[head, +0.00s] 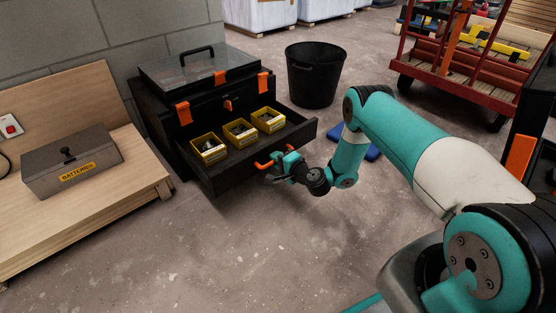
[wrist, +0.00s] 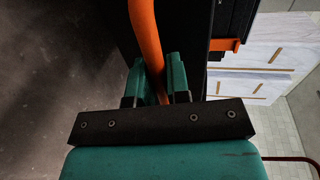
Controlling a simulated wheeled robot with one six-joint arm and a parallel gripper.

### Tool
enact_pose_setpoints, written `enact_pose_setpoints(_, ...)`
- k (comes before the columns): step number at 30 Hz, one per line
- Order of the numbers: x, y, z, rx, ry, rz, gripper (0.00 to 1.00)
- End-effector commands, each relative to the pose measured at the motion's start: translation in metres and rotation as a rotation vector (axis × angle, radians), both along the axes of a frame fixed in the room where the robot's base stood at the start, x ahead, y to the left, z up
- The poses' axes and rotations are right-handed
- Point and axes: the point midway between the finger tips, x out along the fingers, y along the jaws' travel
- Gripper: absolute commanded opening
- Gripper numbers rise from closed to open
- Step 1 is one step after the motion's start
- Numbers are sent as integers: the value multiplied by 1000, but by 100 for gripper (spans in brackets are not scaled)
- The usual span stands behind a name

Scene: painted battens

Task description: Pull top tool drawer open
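The black tool chest (head: 165,130) stands against the block wall in the head view. Its top drawer (head: 222,180) is pulled well out toward me, showing three yellow bins of small parts inside. The orange drawer handle (head: 263,165) is on the drawer's front. My gripper (head: 278,161) is at this handle. In the wrist view the orange handle (wrist: 146,32) runs between the two teal fingers of my gripper (wrist: 156,75), which are closed around it. The fingers and my arm hide part of the handle.
A wooden bench with a grey battery box (head: 72,160) stands left of the chest. A black bin (head: 314,75) is behind it to the right. A red cart (head: 470,60) stands at the back right. The concrete floor in front of the drawer is clear.

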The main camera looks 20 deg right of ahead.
Motion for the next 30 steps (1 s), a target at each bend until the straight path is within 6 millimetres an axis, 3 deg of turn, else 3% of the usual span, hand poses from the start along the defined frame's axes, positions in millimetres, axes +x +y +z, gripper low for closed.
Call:
enact_pose_setpoints(1,0,-2,0,-2,-2,-6,28)
enact_pose_setpoints(3,0,-1,0,-1,0,-2,39)
enact_pose_setpoints(14,-6,0,2,4,4,3,39)
enact_pose_setpoints(23,-60,-19,20,6,7,-4,39)
enact_pose_setpoints(30,-71,-24,24,2,3,-1,39)
